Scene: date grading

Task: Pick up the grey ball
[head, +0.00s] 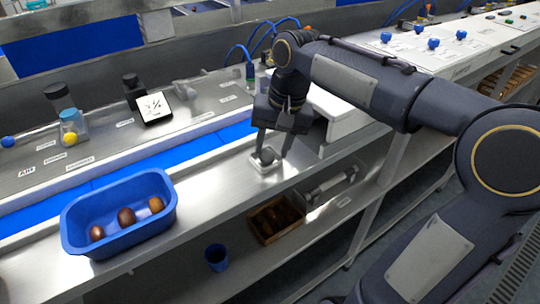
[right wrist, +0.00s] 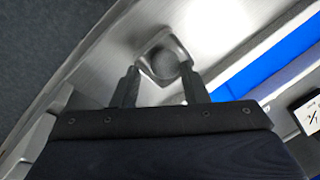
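In the right wrist view, the ball (right wrist: 165,63) lies in the holder (right wrist: 150,45) just ahead of and between the two fingertips (right wrist: 160,72). I see gaps between the fingers and the ball, and the gripper is open and empty. My left gripper is not in view.
A blue tub (head: 72,226) with three brown dates stands at the left on the ledge. A blue belt (head: 110,182) runs behind. A small scale (head: 154,107) stands farther back. Below are a wooden crate (head: 268,239) and a blue cup (head: 216,257).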

